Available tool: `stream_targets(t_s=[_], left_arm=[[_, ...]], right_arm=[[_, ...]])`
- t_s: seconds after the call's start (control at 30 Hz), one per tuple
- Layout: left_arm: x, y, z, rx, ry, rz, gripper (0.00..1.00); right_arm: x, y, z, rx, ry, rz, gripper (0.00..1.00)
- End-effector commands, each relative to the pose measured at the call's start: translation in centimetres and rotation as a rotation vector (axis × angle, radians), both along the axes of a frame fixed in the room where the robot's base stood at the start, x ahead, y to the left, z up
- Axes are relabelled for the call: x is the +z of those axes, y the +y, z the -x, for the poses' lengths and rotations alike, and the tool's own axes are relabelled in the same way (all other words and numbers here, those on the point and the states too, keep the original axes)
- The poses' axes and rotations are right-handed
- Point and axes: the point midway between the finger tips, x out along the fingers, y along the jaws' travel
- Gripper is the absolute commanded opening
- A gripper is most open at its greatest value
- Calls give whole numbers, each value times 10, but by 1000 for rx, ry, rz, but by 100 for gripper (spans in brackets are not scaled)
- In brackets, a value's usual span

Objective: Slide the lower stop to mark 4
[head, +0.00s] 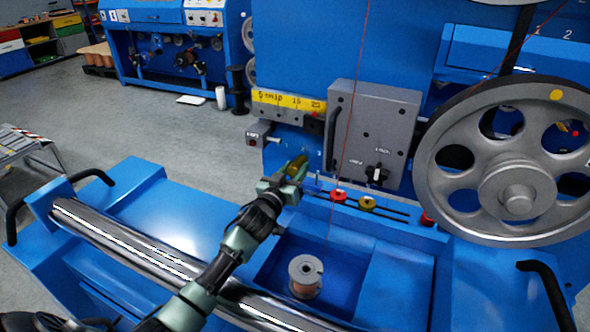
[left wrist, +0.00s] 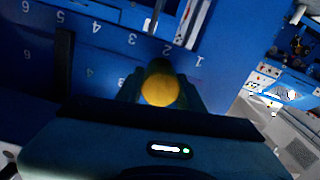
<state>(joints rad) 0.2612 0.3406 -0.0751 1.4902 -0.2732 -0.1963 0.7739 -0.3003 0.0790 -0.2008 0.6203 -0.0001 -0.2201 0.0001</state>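A yellow round knob (left wrist: 160,89) sits between the two fingers of my left gripper (left wrist: 162,95) in the left wrist view, with the fingers close against its sides. It appears to be the stop. Behind it, a blue panel carries a white scale (left wrist: 133,40) with numbers 1 to 6, and the knob stands near marks 2 and 3. In the head view, my left gripper (head: 286,182) is at the blue machine's front, with the yellow knob (head: 296,166) at its fingers. The exact mark under the knob is hidden. My right gripper is not in view.
Red (head: 338,196) and yellow (head: 367,203) knobs sit on a slotted ledge right of the gripper. A grey box (head: 372,130) with a handle and a large spoked wheel (head: 515,160) stand to the right. A spool (head: 305,277) and a shiny roller (head: 125,243) lie in front.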

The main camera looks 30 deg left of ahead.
Motion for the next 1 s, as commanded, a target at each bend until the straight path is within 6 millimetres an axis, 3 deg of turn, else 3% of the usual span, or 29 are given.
stream_targets(t_s=[0.23, 0.5, 0.6, 0.9, 0.93, 1.0], left_arm=[[0, -6, 0, -1, 0, 4, 0], [-2, -58, -3, -4, 0, 10, 0], [-1, -67, -3, -3, 0, 6, 0], [0, -68, -4, -1, 1, 0, 0], [-1, -68, -4, -1, 1, 0, 40], [0, -67, -4, 0, 1, 0, 59]], right_arm=[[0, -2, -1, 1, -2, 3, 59], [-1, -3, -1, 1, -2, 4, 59], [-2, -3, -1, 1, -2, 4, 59], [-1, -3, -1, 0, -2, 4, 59], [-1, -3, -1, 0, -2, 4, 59], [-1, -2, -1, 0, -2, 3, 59]])
